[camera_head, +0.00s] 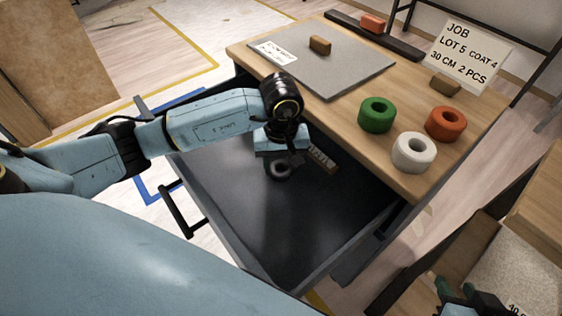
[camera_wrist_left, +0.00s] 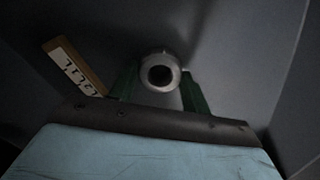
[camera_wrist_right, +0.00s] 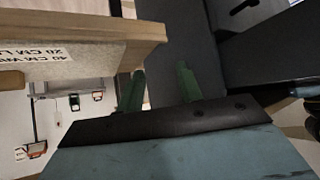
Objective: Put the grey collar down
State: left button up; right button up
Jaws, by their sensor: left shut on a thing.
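The grey collar (camera_head: 279,170) is a small ring inside the open dark drawer (camera_head: 250,215), below the table top. It also shows in the left wrist view (camera_wrist_left: 160,72), between the two green fingers of my left gripper (camera_wrist_left: 159,90), which is shut on it. I cannot tell whether the collar touches the drawer floor. My right gripper (camera_head: 462,290) is at the lower right of the head view, beside a wooden bin. In the right wrist view its fingers (camera_wrist_right: 158,86) stand apart with nothing seen between them.
A labelled wooden block (camera_head: 321,158) lies in the drawer near the collar. The table top (camera_head: 350,120) bears a grey board (camera_head: 325,68) and green (camera_head: 377,115), orange (camera_head: 445,124) and white (camera_head: 413,152) rings. The drawer's front part is clear. A labelled bin (camera_wrist_right: 80,55) adjoins my right gripper.

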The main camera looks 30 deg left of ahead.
pick_arm(q)
jog(key=shift+f, duration=0.1)
pick_arm(e)
jog(key=shift+w+r, duration=0.1)
jog(key=shift+w, duration=0.05)
pick_arm(q)
jog(key=o, duration=1.1)
pick_arm(e)
jog(key=shift+a, duration=0.1)
jog(key=shift+r, duration=0.1)
pick_arm(q)
jog(key=shift+r+p, duration=2.1)
jog(key=shift+r, duration=4.1)
pick_arm(e)
jog(key=s+d+f+g+h, duration=0.2)
jog(key=s+d+f+g, duration=0.3)
jog(key=s+f, duration=0.3)
jog(key=shift+f+g, duration=0.65)
jog(key=shift+g, duration=0.05)
